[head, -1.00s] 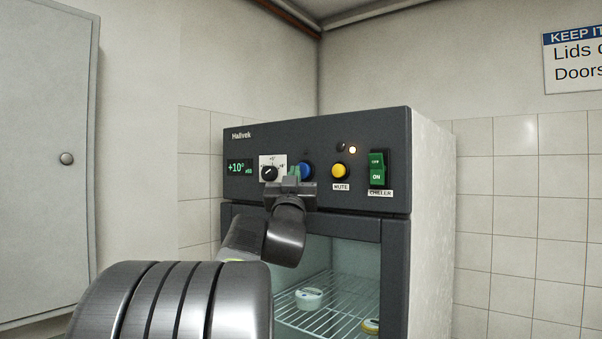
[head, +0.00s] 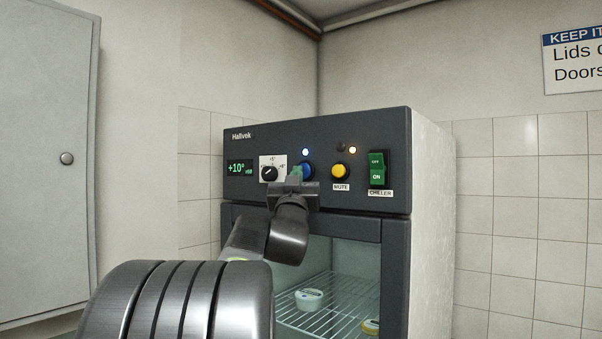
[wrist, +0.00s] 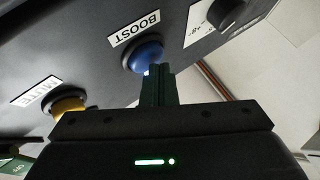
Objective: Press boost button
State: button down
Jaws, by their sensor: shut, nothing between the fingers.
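The blue boost button (head: 307,170) is on the dark control panel of the chiller, between the dial and the yellow button. A lamp (head: 305,152) just above it glows bluish white. In the wrist view the blue button (wrist: 143,56) sits beside its BOOST label (wrist: 134,28). My gripper (head: 295,172) is shut and empty, its tips at the button's left edge in the head view. In the wrist view my gripper (wrist: 158,72) overlaps the button's lower right edge; I cannot tell whether it touches.
A yellow MUTE button (head: 340,171) and a green CHILLER switch (head: 377,169) are to the right. A dial (head: 269,173) and a +10° display (head: 240,168) are to the left. Below, the glass-fronted chamber holds a white jar (head: 309,299) on a wire rack.

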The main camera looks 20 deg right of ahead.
dwell(0.4)
jog(key=shift+s+a, duration=0.55)
jog(key=shift+a, duration=0.15)
jog(key=s+a, duration=0.1)
jog(key=a, duration=0.1)
jog(key=s+a, duration=0.2)
dwell(0.3)
jog(key=shift+d, duration=0.2)
dwell(0.4)
